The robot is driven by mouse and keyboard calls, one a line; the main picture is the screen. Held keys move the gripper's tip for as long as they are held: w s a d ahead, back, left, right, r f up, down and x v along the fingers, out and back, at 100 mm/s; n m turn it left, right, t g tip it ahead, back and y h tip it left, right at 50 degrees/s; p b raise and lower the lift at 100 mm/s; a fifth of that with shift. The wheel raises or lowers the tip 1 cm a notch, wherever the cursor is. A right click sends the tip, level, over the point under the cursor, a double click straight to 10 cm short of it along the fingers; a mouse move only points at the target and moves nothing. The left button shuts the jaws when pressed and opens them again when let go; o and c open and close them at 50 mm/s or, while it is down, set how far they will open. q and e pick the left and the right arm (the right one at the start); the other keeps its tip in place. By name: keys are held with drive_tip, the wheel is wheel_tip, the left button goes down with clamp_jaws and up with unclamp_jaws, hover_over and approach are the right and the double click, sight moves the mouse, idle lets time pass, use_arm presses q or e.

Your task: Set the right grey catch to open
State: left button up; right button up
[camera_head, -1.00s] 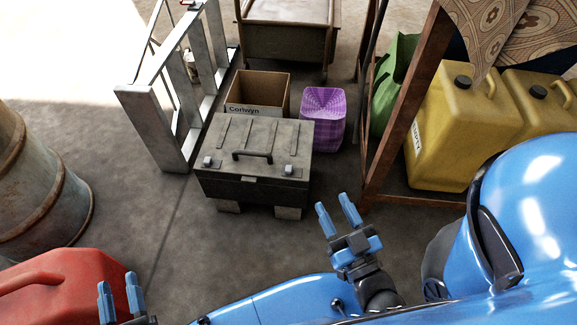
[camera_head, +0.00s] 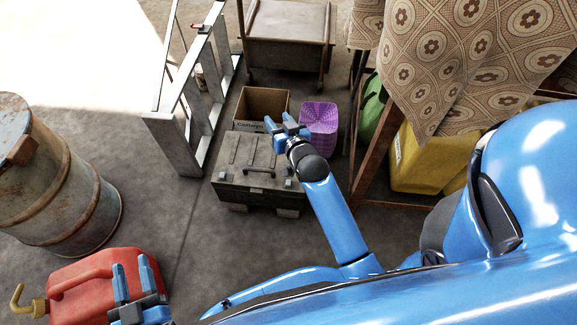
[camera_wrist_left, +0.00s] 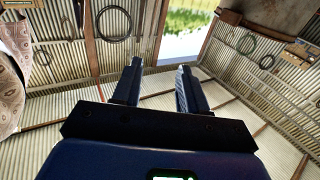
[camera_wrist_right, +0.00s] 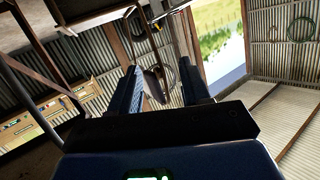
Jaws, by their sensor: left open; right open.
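The dark grey chest (camera_head: 240,192) stands on blocks on the floor in the head view, its lid down, with a black carry handle on top. The right grey catch (camera_head: 288,182) is a small pale piece near the lid's front right. It is too small to tell how it is set. My right gripper (camera_head: 279,121) is open and empty, in the air above the chest's back edge; its forearm passes beside the right catch in the picture. My left gripper (camera_head: 131,264) is open and empty over the red fuel can. Neither wrist view shows the chest.
A cardboard box (camera_head: 262,101) and a purple basket (camera_head: 319,117) stand behind the chest. A metal ladder frame (camera_head: 168,140) is left of it. A wooden rack (camera_head: 368,165) with yellow cans (camera_head: 418,165) is right. A rusty drum (camera_head: 75,190) and the red fuel can (camera_head: 80,290) are at left.

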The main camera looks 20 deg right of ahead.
drive_tip(key=w+m+g+p, duration=0.1)
drive_tip(key=w+g+p, duration=0.2)
drive_tip(key=w+g, duration=0.1)
drive_tip(key=m+g, duration=0.4)
drive_tip(key=g, duration=0.7)
approach(289, 182)
use_arm(q)
drive_tip(key=f+b, duration=0.1)
drive_tip(key=b, duration=0.1)
drive_tip(key=f+b, duration=0.2)
drive_tip(key=shift+s+g+b, duration=0.3)
drive_tip(key=shift+s+g, duration=0.05)
drive_tip(key=shift+g, duration=0.05)
use_arm(e)
drive_tip(key=shift+h, duration=0.3)
drive_tip(key=f, duration=0.8)
drive_tip(key=shift+w+a+f, duration=0.15)
drive_tip(key=shift+a, duration=0.15)
use_arm(q)
drive_tip(key=shift+r, duration=0.1)
use_arm(e)
clamp_jaws()
